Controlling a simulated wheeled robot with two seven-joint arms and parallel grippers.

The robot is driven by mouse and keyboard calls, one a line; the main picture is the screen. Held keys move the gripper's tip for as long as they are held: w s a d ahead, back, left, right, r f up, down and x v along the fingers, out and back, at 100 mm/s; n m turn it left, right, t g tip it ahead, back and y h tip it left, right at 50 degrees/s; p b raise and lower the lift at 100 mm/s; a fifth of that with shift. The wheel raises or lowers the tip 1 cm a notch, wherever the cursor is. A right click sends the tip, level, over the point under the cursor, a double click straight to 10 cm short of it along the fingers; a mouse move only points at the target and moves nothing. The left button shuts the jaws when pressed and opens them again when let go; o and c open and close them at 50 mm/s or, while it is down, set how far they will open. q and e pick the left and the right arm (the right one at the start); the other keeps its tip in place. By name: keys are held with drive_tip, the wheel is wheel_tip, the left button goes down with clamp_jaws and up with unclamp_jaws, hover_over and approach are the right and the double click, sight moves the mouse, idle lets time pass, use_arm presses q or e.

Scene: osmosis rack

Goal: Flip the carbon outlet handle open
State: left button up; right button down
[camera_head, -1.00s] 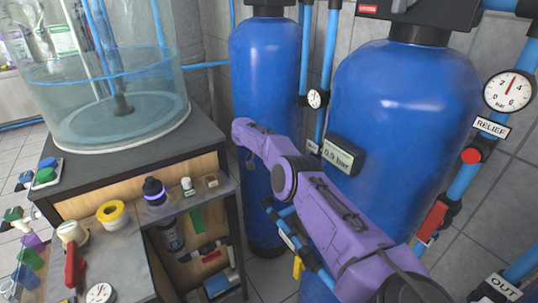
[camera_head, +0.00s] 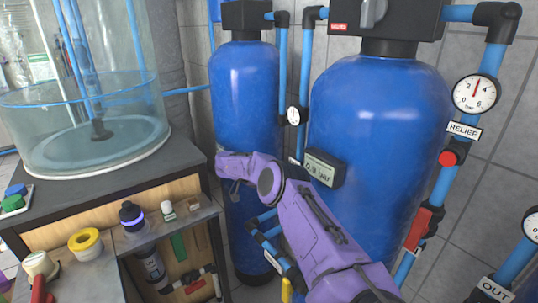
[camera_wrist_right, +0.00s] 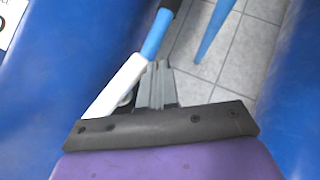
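My right arm reaches in from the bottom right. Its gripper (camera_head: 234,186) hangs in front of the rear blue tank, small and partly hidden by the purple wrist. In the right wrist view its grey fingers (camera_wrist_right: 158,85) look together, with nothing visible between them. They are beside a blue pipe (camera_wrist_right: 161,30) with a white label (camera_wrist_right: 118,85); contact cannot be told. A yellow handle (camera_head: 286,291) shows low between the tanks, partly cut off by the frame. I cannot tell which handle is the carbon outlet handle. My left gripper is not in view.
The front blue tank (camera_head: 375,120) and rear blue tank (camera_head: 245,95) flank narrow pipework. A red handle (camera_head: 418,229) is on the right pipe. A bench (camera_head: 185,235) with a yellow roll (camera_head: 85,242) stands left. Floor tiles show between the tanks in the wrist view.

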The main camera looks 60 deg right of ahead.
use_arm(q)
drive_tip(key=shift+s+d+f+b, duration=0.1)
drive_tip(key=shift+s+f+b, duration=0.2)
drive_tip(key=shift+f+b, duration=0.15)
use_arm(e)
drive_tip(key=shift+s+a+f, duration=0.1)
drive_tip(key=shift+s+f, duration=0.3)
drive_tip(key=shift+f, duration=0.25)
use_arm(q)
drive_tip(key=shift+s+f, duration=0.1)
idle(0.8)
use_arm(e)
drive_tip(key=shift+a, duration=0.1)
